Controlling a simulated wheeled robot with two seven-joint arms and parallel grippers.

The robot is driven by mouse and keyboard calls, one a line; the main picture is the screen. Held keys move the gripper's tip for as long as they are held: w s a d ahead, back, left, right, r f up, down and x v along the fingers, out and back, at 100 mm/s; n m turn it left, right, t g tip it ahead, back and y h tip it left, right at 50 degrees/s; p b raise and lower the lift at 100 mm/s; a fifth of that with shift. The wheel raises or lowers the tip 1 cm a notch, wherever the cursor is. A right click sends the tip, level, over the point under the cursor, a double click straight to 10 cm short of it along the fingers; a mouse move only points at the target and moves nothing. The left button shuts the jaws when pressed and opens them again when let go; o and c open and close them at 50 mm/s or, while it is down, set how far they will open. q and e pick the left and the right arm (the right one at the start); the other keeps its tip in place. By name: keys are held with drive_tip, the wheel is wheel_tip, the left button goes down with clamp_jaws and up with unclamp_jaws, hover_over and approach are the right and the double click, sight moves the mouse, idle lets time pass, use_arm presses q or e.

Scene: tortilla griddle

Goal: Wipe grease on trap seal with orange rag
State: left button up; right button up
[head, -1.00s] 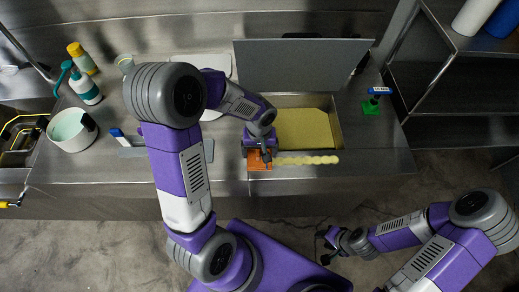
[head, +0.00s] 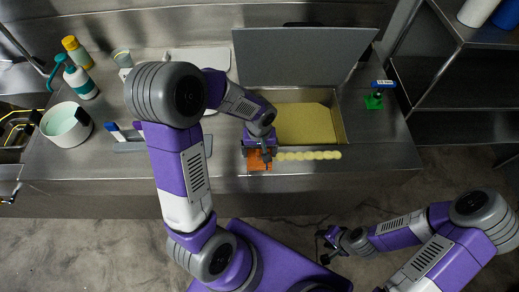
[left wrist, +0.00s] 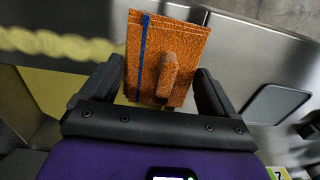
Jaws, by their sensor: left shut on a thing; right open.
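The orange rag (head: 259,160) lies at the left end of the trap's front edge, and my left gripper (head: 258,148) is shut on it. In the left wrist view the rag (left wrist: 166,60) is a flat square with a blue stripe and a raised grip between the fingers. A wavy pale-yellow strip of grease (head: 308,155) runs to the right of the rag along the seal. The trap (head: 341,118) is open with yellow contents, its grey lid (head: 300,60) raised behind. My right gripper (head: 328,244) is open and empty, over the floor in front of the counter.
A green-based brush (head: 375,98) stands right of the trap. A scraper with a blue handle (head: 116,131), a white pot (head: 65,125), a spray bottle (head: 78,80) and a yellow bottle (head: 77,50) are at the left. The counter front right of the trap is clear.

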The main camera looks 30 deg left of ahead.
use_arm(q)
drive_tip(key=shift+f+b, duration=0.5)
drive_tip(key=shift+f, duration=0.05)
drive_tip(key=o, duration=0.8)
drive_tip(key=shift+c, duration=0.2)
drive_tip(key=shift+r, duration=0.45)
clamp_jaws()
